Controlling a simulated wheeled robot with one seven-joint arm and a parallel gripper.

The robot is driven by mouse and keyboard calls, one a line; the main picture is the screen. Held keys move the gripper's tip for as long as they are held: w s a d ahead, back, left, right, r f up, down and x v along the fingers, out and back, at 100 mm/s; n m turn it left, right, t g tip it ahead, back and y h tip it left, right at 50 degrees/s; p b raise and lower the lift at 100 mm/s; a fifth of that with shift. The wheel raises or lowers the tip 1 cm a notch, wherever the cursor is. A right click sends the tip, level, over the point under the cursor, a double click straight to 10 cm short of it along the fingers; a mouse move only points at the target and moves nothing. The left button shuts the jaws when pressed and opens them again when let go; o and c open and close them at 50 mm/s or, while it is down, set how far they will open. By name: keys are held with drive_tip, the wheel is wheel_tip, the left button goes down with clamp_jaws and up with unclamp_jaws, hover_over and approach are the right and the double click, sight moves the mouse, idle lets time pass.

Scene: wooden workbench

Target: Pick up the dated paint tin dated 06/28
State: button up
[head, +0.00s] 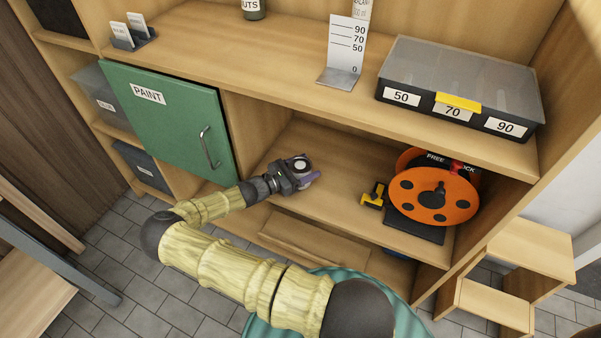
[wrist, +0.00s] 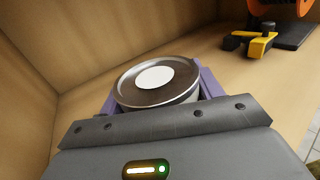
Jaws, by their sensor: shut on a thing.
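A round tin (wrist: 142,92) with a silver rim, a brown lid and a white disc on the lid sits between the purple fingers of my gripper (wrist: 158,85) in the wrist view. My gripper is shut on its sides. No date can be read on the part that shows. In the head view my gripper (head: 304,178) is in the open lower bay of the workbench, just over the shelf (head: 335,185). The tin (head: 300,164) is small and partly hidden there. I cannot tell whether it touches the shelf.
A green door (head: 165,115) marked PAINT is closed at left. A yellow-black clamp (head: 374,196) and an orange reel (head: 432,195) stand to the right on the same shelf. The upper board (head: 270,60) overhangs the bay. A wooden step stool (head: 520,255) stands at right.

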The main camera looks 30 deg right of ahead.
wheel_tip(320, 180, up, 10)
drive_tip(key=shift+r+p, duration=0.1)
drive_tip(key=shift+p, duration=1.1)
